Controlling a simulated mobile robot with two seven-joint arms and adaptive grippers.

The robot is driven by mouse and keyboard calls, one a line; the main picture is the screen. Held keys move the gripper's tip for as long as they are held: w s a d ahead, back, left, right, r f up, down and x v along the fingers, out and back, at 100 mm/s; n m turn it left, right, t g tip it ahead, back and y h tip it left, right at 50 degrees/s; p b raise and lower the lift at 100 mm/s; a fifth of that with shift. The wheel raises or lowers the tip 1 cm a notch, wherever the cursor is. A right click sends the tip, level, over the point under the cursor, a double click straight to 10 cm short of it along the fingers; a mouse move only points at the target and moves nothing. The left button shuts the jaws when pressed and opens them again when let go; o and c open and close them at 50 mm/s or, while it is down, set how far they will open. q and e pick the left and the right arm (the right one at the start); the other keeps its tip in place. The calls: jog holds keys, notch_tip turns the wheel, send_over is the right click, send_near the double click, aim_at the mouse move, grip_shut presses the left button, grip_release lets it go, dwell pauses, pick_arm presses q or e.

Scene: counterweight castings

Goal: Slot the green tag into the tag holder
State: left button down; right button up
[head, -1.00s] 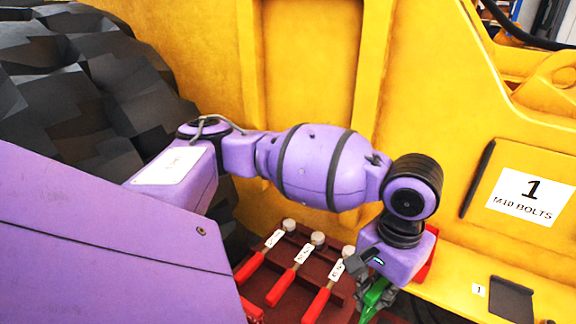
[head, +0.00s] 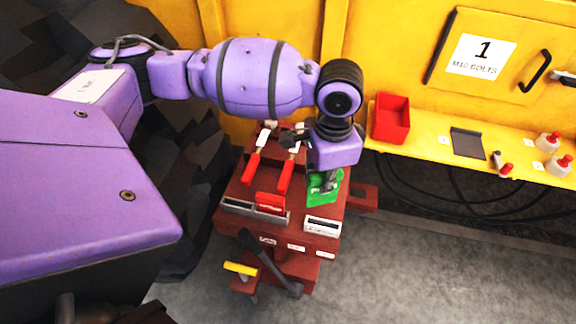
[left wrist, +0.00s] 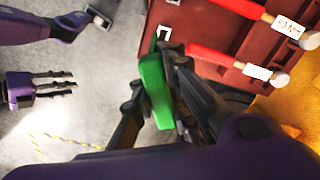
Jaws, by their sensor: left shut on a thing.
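The green tag (head: 323,190) is in my left gripper (head: 325,178), over the right side of the dark red cart top. In the left wrist view the tag (left wrist: 156,92) is between the dark fingers of that gripper (left wrist: 155,105), which are shut on it. A pale holder with a dark slot (head: 322,226) is on the cart's front right edge, apart from the tag. A grey holder (head: 238,207) is left of it, with a red tag (head: 270,202) standing at it.
A red bin (head: 392,118) sits on the yellow ledge at right.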

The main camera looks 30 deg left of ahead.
aim_at(329, 197)
pick_arm(q)
jog(key=f+m, duration=0.1)
jog(key=m, duration=0.1)
jog(key=d+f+m, duration=0.1)
jog(key=f+m, duration=0.2)
jog(key=f, duration=0.1)
jog(key=shift+w+d+f+m, duration=0.1)
jog(key=shift+w+d+m, duration=0.05)
jog(key=shift+d+m, duration=0.25)
notch_tip(329, 197, down, 3)
jog(key=b, duration=0.2)
jog(key=shift+w+f+b, duration=0.1)
jog(key=shift+f+b, duration=0.05)
jog(key=shift+b, duration=0.2)
pick_arm(e)
jog(key=shift+s+d+f, duration=0.2)
jog(key=shift+d+f, duration=0.05)
jog(key=shift+f, duration=0.35)
jog(key=shift+s+d+f, duration=0.2)
jog(key=shift+d+f, duration=0.05)
jog(key=shift+f, duration=0.3)
jog(key=shift+s+f, duration=0.15)
jog(key=shift+s, duration=0.1)
pick_arm(q)
jog(key=shift+f, duration=0.35)
pick_arm(e)
jog(key=shift+s+f, duration=0.1)
